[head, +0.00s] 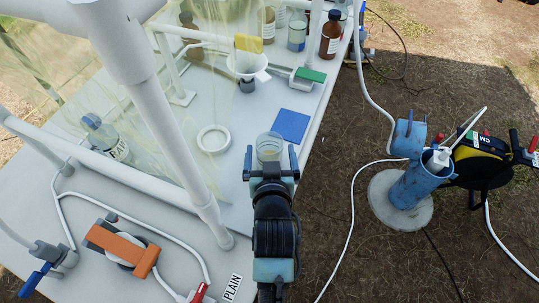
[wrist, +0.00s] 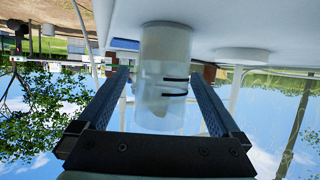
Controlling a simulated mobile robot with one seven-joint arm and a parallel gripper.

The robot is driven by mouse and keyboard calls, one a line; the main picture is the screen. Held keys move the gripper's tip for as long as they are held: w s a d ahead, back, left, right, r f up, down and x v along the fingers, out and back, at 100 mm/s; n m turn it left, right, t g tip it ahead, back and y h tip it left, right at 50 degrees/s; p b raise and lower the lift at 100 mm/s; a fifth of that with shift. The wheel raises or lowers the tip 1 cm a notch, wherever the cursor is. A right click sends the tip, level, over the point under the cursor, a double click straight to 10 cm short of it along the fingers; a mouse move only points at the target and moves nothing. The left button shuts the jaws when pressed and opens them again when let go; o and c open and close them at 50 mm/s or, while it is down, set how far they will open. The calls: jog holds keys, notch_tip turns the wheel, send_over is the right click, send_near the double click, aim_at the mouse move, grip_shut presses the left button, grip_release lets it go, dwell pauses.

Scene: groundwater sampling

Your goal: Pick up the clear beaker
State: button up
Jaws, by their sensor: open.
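The clear beaker (head: 269,143) stands upright on the white table near its right edge in the head view. In the wrist view, which is upside down, the beaker (wrist: 163,85) fills the middle and shows dark marks on its wall. My gripper (head: 270,159) is open, with one finger on each side of the beaker. The wrist view shows a gap between the beaker and each finger. The lower part of the beaker looks pale, and I cannot tell whether it holds anything.
A blue square pad (head: 291,125) lies just beyond the beaker. A white ring (head: 213,139) lies to its left, and a white post (head: 163,110) rises farther left. Brown bottles (head: 331,36) and a funnel (head: 247,65) stand at the back. A blue cylinder (head: 413,187) stands on the ground at right.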

aim_at(269, 146)
jog(key=x, duration=0.3)
jog(key=shift+w+a, duration=0.1)
jog(key=shift+a, duration=0.05)
jog(key=c, duration=1.5)
